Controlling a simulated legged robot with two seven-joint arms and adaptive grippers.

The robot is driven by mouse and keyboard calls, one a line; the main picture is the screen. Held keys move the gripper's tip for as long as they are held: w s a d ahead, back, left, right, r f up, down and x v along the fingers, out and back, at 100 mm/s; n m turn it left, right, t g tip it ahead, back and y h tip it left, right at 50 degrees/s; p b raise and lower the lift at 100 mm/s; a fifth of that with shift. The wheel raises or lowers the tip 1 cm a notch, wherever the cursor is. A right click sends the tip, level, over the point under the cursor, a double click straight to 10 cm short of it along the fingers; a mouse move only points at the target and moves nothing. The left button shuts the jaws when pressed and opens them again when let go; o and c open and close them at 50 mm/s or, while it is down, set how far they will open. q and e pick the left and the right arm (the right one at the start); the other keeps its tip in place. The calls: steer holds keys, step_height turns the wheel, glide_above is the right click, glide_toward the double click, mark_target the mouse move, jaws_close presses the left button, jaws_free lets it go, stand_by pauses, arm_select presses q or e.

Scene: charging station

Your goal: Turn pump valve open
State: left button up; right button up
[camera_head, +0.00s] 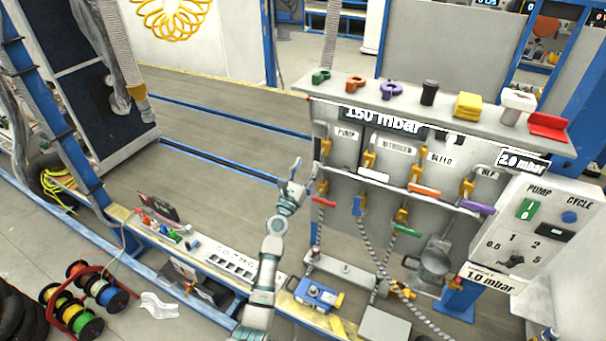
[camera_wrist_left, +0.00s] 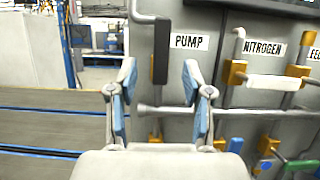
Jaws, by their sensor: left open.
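The panel's PUMP label (camera_head: 347,134) shows at the upper left of the valve panel, and also in the left wrist view (camera_wrist_left: 189,42). A black upright handle (camera_wrist_left: 160,55) hangs just left of that label; I take it as the pump valve handle. In the head view I cannot make it out clearly. My left gripper (camera_head: 301,167) is at the panel's left edge. In the wrist view its open fingers (camera_wrist_left: 158,84) stand apart, one on each side of the handle's line, with nothing between them gripped. Contact cannot be told. My right gripper is not in view.
Right of the pump are a white nitrogen handle (camera_wrist_left: 275,82), an orange handle (camera_head: 424,190) and a purple handle (camera_head: 477,207). A red handle (camera_head: 323,201) and a blue one (camera_head: 358,206) sit lower. A shelf with coloured parts (camera_head: 452,119) overhangs the panel.

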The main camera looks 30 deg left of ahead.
arm_select(q)
steer(key=v, duration=0.2)
steer(key=shift+s+f, duration=0.15)
steer(key=shift+s, duration=0.15)
